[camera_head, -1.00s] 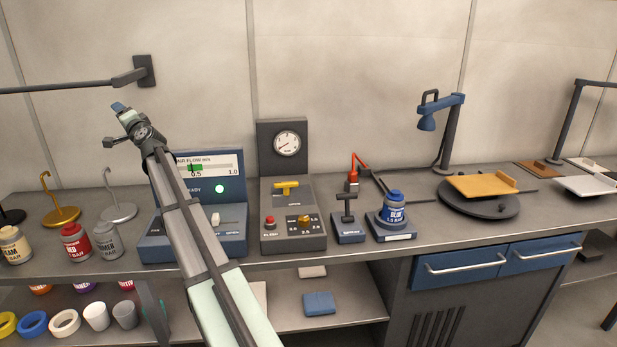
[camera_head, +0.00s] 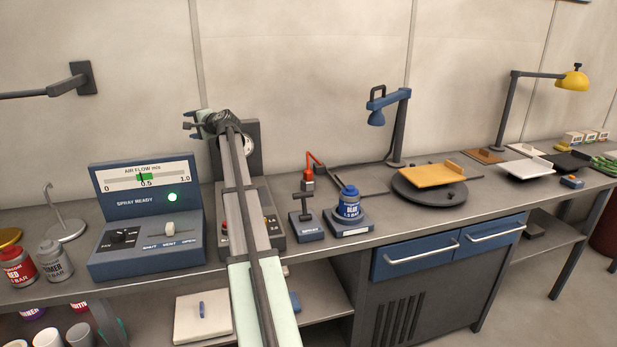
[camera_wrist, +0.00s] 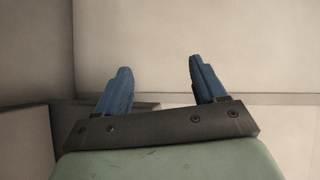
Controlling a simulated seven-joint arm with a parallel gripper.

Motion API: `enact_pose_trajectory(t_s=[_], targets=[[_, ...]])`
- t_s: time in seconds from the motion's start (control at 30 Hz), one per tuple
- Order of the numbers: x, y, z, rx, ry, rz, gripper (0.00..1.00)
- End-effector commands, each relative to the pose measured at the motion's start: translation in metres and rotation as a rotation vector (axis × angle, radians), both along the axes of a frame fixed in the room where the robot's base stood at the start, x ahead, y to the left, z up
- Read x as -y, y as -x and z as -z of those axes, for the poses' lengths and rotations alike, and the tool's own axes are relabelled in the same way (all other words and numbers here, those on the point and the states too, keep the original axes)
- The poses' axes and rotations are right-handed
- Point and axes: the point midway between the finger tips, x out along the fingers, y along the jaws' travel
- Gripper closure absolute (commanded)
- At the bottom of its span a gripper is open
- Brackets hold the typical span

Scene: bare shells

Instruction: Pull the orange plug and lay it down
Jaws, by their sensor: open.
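An orange-red fitting (camera_head: 308,178) with a bent orange-red arm or lead stands on the worktop, behind a small dark lever box. It is the only orange-red piece of this kind in view, but I cannot tell for sure that it is the plug. My gripper (camera_head: 190,121) is raised before the wall, left of the fitting and well apart from it. In the wrist view my gripper (camera_wrist: 158,70) shows two blue fingers spread apart with nothing between them, facing bare wall.
A blue spray panel (camera_head: 147,215) stands left of my arm. My arm hides much of a grey gauge unit (camera_head: 257,130). A blue jar (camera_head: 348,203) stands right of the lever box (camera_head: 306,226). A dark turntable (camera_head: 430,196) carries a tan board. Bare worktop shows in front of it.

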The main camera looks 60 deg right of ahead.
Motion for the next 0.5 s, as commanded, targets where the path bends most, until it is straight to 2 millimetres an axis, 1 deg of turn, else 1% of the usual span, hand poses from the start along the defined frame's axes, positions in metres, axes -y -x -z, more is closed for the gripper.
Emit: enact_pose_trajectory(t_s=[0.03,0.1,0.17,0.3,0.37,0.5], targets=[[0.019,0.014,0.003,-0.014,-0.021,0.011,0.30],[0.040,0.032,0.008,-0.034,-0.053,0.023,0.30],[0.057,0.048,0.012,-0.052,-0.081,0.031,0.30],[0.096,0.087,0.023,-0.100,-0.140,0.053,0.30],[0.111,0.104,0.028,-0.124,-0.160,0.060,0.30],[0.148,0.143,0.042,-0.205,-0.180,0.068,0.30]])
